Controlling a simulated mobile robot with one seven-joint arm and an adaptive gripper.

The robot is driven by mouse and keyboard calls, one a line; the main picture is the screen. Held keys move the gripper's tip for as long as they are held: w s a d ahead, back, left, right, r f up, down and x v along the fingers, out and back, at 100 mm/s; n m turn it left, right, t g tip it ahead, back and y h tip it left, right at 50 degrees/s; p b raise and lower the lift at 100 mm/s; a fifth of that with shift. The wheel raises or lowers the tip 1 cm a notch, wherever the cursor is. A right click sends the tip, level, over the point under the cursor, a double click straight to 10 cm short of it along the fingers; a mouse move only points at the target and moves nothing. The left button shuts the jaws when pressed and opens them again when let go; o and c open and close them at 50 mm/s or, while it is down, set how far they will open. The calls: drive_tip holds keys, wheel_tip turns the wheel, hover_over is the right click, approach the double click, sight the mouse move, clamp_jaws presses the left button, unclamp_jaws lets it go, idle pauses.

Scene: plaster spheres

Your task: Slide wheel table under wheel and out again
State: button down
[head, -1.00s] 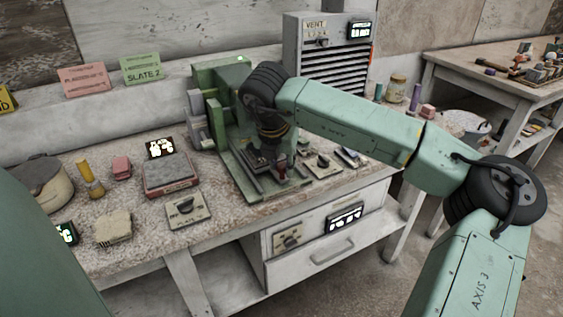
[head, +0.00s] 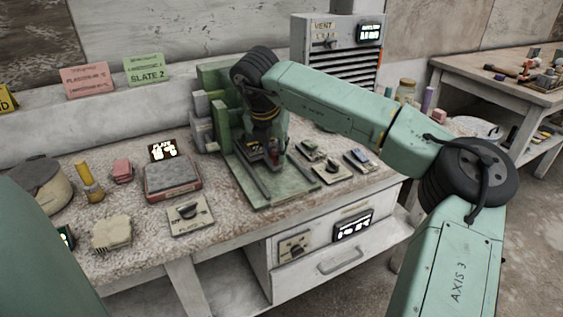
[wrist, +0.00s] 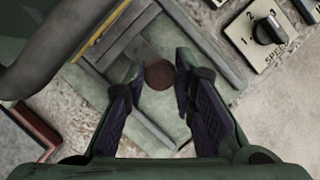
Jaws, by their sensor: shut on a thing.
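The green grinding machine (head: 215,80) stands on the bench, with a flat green bed and rails (head: 283,190) reaching toward the front edge. My gripper (head: 272,156) points down over the bed, close to the machine's upright part. In the wrist view, my gripper (wrist: 160,75) is closed around a round reddish-brown knob (wrist: 159,74), one finger on each side. Grey-green plates and rails of the wheel table (wrist: 128,48) lie beyond the knob. The wheel itself cannot be made out clearly; my arm covers much of the machine in the head view.
A speed dial plate (wrist: 264,33) lies right of the bed. Left of the machine are a plate scale (head: 173,180), a dial plate (head: 190,213) and a beige block (head: 112,235). A vent cabinet (head: 338,60) stands behind. The bed's front part is clear.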

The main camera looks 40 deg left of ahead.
drive_tip(key=shift+w+a, duration=0.1)
drive_tip(key=shift+a, duration=0.15)
drive_tip(key=c, duration=1.4)
unclamp_jaws()
drive_tip(key=shift+o, duration=0.2)
drive_tip(key=v, duration=1.2)
drive_tip(key=shift+c, duration=0.4)
